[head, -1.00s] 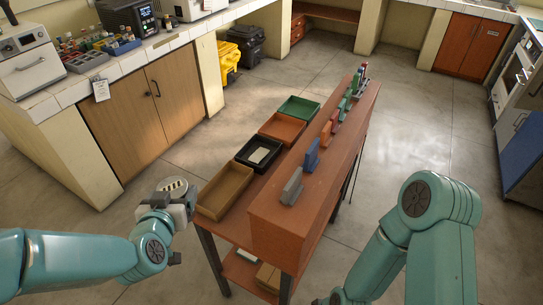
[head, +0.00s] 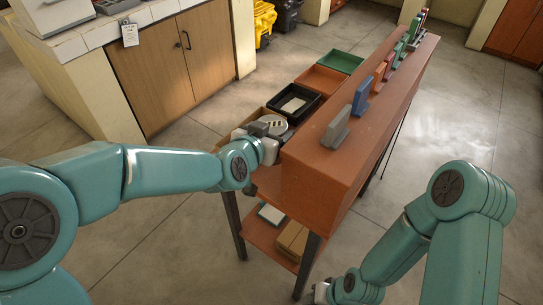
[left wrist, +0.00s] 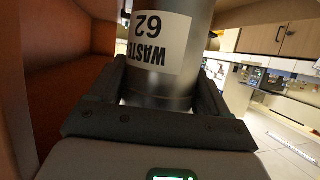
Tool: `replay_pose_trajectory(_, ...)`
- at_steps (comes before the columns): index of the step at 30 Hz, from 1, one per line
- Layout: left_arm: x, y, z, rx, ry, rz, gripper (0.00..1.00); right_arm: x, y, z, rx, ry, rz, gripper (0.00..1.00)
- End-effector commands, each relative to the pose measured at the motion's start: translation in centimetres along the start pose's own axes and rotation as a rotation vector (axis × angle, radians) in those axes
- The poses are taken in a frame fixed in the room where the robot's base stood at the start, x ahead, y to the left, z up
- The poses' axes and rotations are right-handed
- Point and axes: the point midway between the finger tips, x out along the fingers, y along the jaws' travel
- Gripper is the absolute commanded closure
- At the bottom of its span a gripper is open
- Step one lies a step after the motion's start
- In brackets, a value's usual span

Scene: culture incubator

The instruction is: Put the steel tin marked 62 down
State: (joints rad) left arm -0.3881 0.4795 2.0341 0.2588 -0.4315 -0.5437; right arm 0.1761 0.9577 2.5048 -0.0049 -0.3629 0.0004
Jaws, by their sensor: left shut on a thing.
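The steel tin (head: 273,123) is in my left gripper (head: 262,133). In the left wrist view the tin (left wrist: 150,85) fills the middle, with a white label reading WASTE 62 upside down. Both dark fingers are shut around its sides. In the head view the tin is over the tan tray (head: 250,116), the nearest in the row; gripper and tin hide most of this tray. I cannot tell whether the tin touches it. My right gripper (head: 322,292) shows only partly at the bottom, low beside the bench, and its fingers cannot be made out.
Behind the tan tray stand a black tray (head: 315,101) holding a pale card, an orange tray (head: 320,80) and a green tray (head: 342,62). A raised wooden ledge (head: 330,165) with several coloured upright blocks runs along their right. A lower shelf (head: 262,238) holds boxes.

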Motion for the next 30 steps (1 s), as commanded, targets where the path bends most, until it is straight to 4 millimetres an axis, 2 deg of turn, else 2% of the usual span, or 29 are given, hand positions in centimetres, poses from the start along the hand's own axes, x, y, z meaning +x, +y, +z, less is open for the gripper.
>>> replay_pose_trajectory(1, 0.4, -0.1, 0.8, 0.0, 0.002, -0.001, 0.64, 0.4, 0.1, 0.0, 0.0, 0.0, 0.0, 0.57)
replay_pose_trajectory(8, 1.1, -0.3, 2.4, 0.0, 0.002, -0.002, 0.64, 0.6, 0.2, 0.0, 0.0, 0.001, 0.0, 0.57)
replay_pose_trajectory(14, 2.3, -0.3, 5.4, 0.001, 0.0, -0.001, 0.64, 1.2, 0.4, 0.0, 0.0, 0.001, 0.0, 0.57)
replay_pose_trajectory(26, 2.5, -0.3, 5.8, 0.0, 0.005, -0.001, 0.64, 1.7, 0.6, -0.1, 0.0, 0.0, 0.0, 0.57)
replay_pose_trajectory(27, 2.5, -0.2, 5.8, 0.0, 0.002, -0.001, 0.09, 1.5, 0.5, 0.0, 0.0, 0.0, 0.0, 0.57)
replay_pose_trajectory(28, 2.5, -0.2, 5.7, 0.0, 0.002, -0.001, 0.0, 1.5, 0.5, 0.0, 0.0, 0.0, 0.0, 0.57)
replay_pose_trajectory(30, 2.5, -0.2, 5.7, 0.0, 0.002, -0.001, 0.0, 1.5, 0.5, 0.0, 0.0, 0.0, 0.0, 0.57)
